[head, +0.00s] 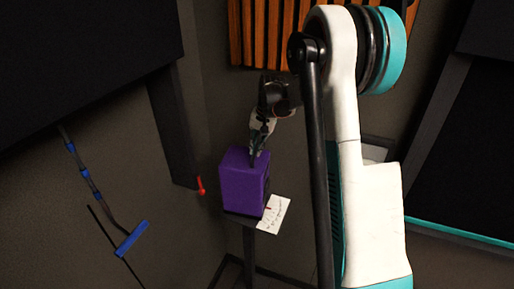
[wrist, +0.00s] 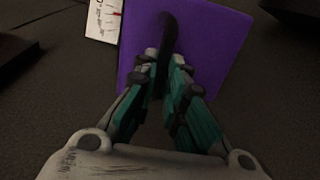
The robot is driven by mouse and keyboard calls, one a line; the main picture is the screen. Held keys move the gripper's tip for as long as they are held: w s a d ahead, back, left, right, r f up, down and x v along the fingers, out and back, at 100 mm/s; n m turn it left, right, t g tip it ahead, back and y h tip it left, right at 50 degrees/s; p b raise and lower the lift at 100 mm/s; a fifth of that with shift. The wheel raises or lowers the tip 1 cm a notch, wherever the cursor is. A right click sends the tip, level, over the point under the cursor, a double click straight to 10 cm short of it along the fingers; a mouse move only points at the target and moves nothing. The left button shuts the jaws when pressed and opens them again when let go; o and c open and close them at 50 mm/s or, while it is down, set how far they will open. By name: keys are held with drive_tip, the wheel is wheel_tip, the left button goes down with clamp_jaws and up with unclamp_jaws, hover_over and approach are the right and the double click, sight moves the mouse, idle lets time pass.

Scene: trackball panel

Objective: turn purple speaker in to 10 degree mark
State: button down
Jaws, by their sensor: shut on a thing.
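The purple speaker (head: 243,183) is a box standing on a dark stand in the middle of the head view. Its purple top (wrist: 215,45) fills the upper middle of the wrist view. A white card with marks (head: 273,213) sticks out beside the speaker's base at the right; its marks and a red line also show in the wrist view (wrist: 104,20), too small to read. My gripper (head: 259,150) reaches down to the speaker's top. In the wrist view its fingers (wrist: 165,62) are shut on a dark strap-like handle (wrist: 166,32) on that top.
A dark panel with a red-tipped part (head: 201,186) stands left of the speaker. Orange wooden slats (head: 270,35) hang on the wall behind. Bare floor shows around the speaker's stand.

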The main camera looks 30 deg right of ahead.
drive_tip(key=m+b, duration=0.1)
drive_tip(key=s+a+m, duration=0.1)
drive_tip(key=m, duration=0.1)
drive_tip(key=shift+m+h+b, duration=0.3)
drive_tip(key=shift+b, duration=0.1)
drive_tip(key=c, duration=1.7)
unclamp_jaws()
drive_tip(key=shift+o, duration=0.2)
drive_tip(key=shift+r, duration=0.1)
wheel_tip(320, 180, up, 12)
drive_tip(key=s+d, duration=0.1)
drive_tip(key=s, duration=0.1)
drive_tip(key=shift+f, duration=0.2)
